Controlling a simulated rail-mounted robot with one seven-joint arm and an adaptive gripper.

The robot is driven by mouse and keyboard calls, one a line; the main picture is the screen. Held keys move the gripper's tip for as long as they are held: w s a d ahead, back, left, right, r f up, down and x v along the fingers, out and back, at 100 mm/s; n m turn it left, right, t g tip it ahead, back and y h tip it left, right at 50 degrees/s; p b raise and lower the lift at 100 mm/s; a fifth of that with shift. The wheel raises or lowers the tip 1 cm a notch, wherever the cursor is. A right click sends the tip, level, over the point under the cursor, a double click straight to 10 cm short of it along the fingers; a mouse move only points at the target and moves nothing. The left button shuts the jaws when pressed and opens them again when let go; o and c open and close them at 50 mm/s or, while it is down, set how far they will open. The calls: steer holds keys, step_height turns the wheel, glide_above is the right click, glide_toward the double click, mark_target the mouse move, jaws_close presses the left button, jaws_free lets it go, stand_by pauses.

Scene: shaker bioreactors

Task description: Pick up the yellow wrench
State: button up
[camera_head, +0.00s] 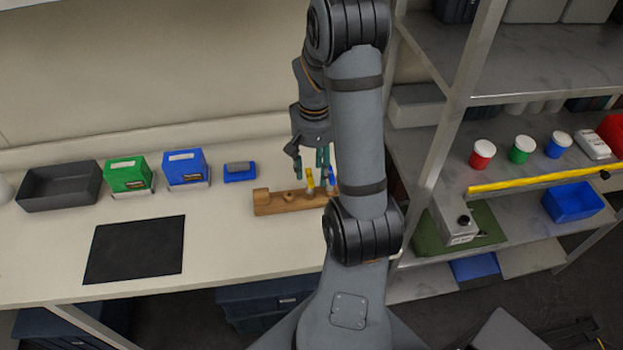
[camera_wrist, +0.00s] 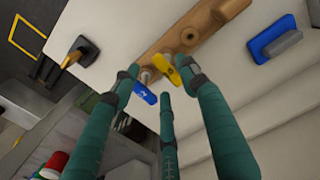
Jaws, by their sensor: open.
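The yellow wrench (camera_head: 310,181) stands upright in a wooden holder (camera_head: 275,203) on the bench, with a blue-handled tool (camera_head: 332,180) beside it on the right. In the wrist view I look down on the yellow wrench (camera_wrist: 179,79), the blue-handled tool (camera_wrist: 145,94) and the wooden holder (camera_wrist: 205,24). My gripper (camera_head: 312,168) is open with teal fingers, pointing down just above the wrench. In the wrist view its fingers (camera_wrist: 160,80) spread around the yellow and blue handles. I cannot tell whether any finger touches them. My arm hides the holder's right end.
A blue block-like tool (camera_head: 239,172), a blue box (camera_head: 186,168), a green box (camera_head: 129,175) and a grey bin (camera_head: 59,187) line the bench's back. A black mat (camera_head: 135,249) lies in front. Shelving (camera_head: 455,110) with jars stands on the right.

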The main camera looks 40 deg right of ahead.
mark_target(312, 177)
steer(key=f, duration=0.1)
steer(key=f+p, duration=0.1)
steer(key=f, duration=0.3)
steer(key=shift+w, duration=0.3)
steer(key=shift+r, duration=0.1)
steer(key=shift+a, duration=0.1)
jaws_close()
